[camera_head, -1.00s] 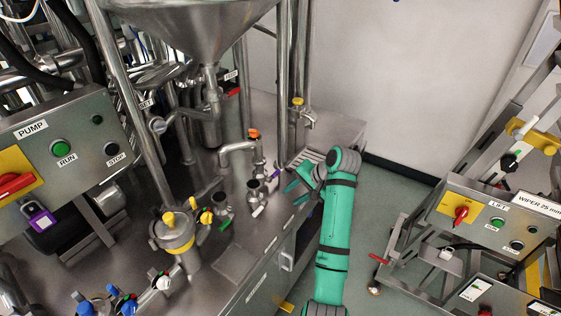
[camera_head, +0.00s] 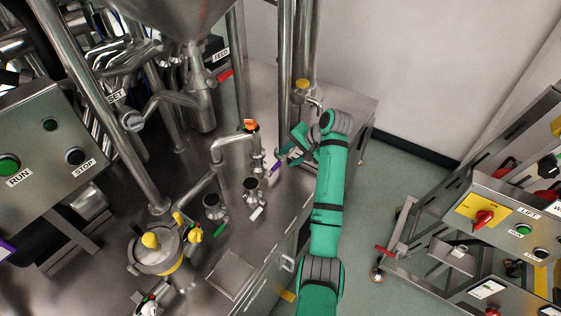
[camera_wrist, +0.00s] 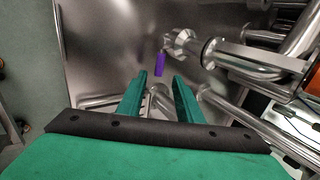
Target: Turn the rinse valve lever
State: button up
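No label reading "rinse" is legible, so I cannot tell for certain which lever is the rinse valve's. A purple lever (camera_head: 276,167) sits on a small steel valve beside the bent pipe; in the wrist view the purple lever (camera_wrist: 159,64) hangs just beyond the fingertips, apparently between their lines. My gripper (camera_head: 284,155) is close to it on the upper right. In the wrist view my gripper (camera_wrist: 160,76) is open and empty, its green fingers apart. A white lever (camera_head: 257,213) and a green lever (camera_head: 221,229) are on nearby valves.
A bent steel pipe (camera_head: 232,142) with an orange top (camera_head: 250,125) stands left of my gripper. A vertical post (camera_head: 287,75) rises behind it. A red feed lever (camera_head: 225,76) is farther back. A lift control cart (camera_head: 500,215) stands at the right, with open floor between.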

aim_at(278, 164)
jog(key=shift+x, duration=3.1)
grip_shut()
